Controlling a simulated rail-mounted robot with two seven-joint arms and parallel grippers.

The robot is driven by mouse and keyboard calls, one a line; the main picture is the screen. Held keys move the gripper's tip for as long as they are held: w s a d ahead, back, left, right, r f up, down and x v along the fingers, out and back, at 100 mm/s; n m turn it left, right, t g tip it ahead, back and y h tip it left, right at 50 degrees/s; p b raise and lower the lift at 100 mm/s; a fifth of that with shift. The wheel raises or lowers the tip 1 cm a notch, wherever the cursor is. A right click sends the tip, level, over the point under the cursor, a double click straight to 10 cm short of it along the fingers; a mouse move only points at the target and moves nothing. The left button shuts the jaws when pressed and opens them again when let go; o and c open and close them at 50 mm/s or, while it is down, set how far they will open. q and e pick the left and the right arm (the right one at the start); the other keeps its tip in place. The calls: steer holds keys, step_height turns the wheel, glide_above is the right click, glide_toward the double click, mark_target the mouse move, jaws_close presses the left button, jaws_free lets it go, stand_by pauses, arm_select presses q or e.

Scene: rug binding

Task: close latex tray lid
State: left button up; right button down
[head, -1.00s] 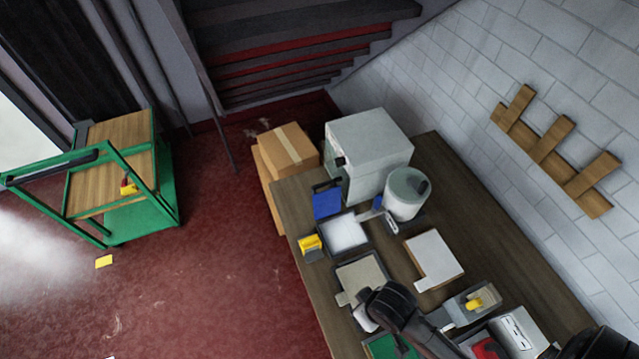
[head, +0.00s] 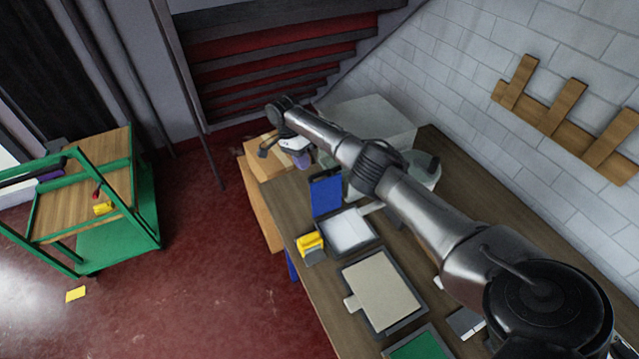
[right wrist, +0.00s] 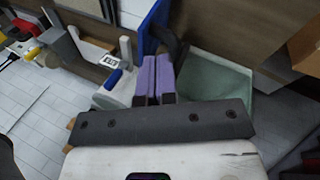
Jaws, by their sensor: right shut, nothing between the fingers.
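The latex tray (head: 348,236) is a shallow dark-rimmed tray with white contents on the table in the head view. Its blue lid (head: 326,195) stands raised at the tray's far edge; a blue panel at the top of the right wrist view (right wrist: 153,28) looks like the same lid. My right gripper (head: 302,163) is beyond the lid, near the table's far end. Its purple fingers (right wrist: 156,68) are shut and empty, close to the blue panel in the wrist view; I cannot tell whether they touch it. My left gripper is not in view.
A grey-white cabinet (head: 366,121) and a round container (head: 425,172) stand right of the gripper, partly behind my arm. A cardboard box (head: 258,158) is at the table's far end. A yellow block (head: 310,243) and a beige-topped tray (head: 382,288) are nearer.

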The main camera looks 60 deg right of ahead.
mark_target(320, 174)
steer(key=d+r+m+y+b, duration=0.1)
steer(key=d+r+m, duration=0.2)
steer(key=d, duration=0.1)
arm_select(q)
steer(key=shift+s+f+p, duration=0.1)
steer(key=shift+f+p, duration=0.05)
steer(key=shift+p, duration=0.6)
arm_select(e)
steer(key=shift+m+y, duration=0.3)
steer(key=shift+m, duration=0.1)
steer(key=x, duration=0.6)
steer(key=s+x, duration=0.1)
steer(key=x, duration=0.2)
steer(key=shift+s+d+f, duration=0.1)
steer(key=shift+d+f, duration=0.05)
steer(key=shift+d, duration=0.15)
